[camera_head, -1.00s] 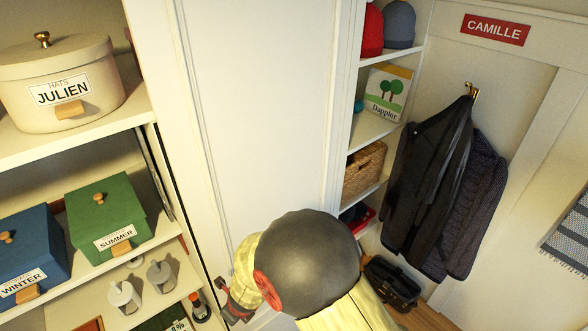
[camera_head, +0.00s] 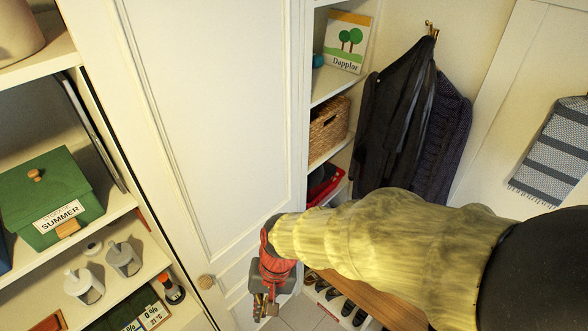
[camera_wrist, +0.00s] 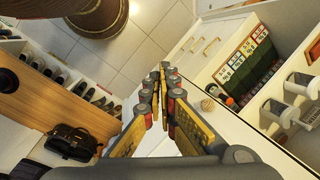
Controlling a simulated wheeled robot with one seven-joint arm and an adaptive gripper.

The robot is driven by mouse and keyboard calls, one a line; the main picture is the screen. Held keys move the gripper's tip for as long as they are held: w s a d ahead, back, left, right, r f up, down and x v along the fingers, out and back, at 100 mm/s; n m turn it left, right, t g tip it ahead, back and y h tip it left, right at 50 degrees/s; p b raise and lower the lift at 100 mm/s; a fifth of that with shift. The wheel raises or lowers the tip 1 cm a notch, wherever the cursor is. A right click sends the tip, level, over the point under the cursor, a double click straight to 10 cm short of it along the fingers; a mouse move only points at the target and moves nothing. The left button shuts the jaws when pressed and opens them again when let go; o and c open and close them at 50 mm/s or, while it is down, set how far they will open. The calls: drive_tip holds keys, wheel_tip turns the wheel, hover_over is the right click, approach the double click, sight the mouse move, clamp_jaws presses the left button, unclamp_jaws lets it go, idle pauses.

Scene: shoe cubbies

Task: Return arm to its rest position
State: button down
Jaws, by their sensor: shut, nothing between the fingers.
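My gripper (camera_head: 264,304) hangs low in front of the tall white cabinet door, at the end of my yellow arm. In the wrist view my gripper (camera_wrist: 164,70) has its two fingers together, shut and empty. The white cabinet door (camera_head: 215,90) is closed, with a round wooden knob (camera_head: 206,281) to the left of my gripper. My gripper appears apart from the knob. My arm covers part of the wooden bench and the wall at the right.
Open shelves at the left hold a green SUMMER box (camera_head: 50,195) and white dispensers (camera_head: 123,258). A wicker basket (camera_head: 328,128) and hanging jackets (camera_head: 410,115) are behind my arm. Shoes (camera_wrist: 60,80) sit by the wooden bench (camera_wrist: 50,105). Tiled floor (camera_wrist: 125,55) is open.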

drive_tip(key=s+d+f+t+h+b, duration=0.1)
drive_tip(key=d+t+b, duration=0.6)
drive_tip(key=d+b, duration=1.2)
drive_tip(key=d+h, duration=0.1)
drive_tip(key=d, duration=0.6)
drive_tip(key=shift+s+d+f+m+h+b, duration=0.2)
drive_tip(key=shift+d+f+m+h+b, duration=0.1)
drive_tip(key=shift+d, duration=0.05)
drive_tip(key=shift+s, duration=0.1)
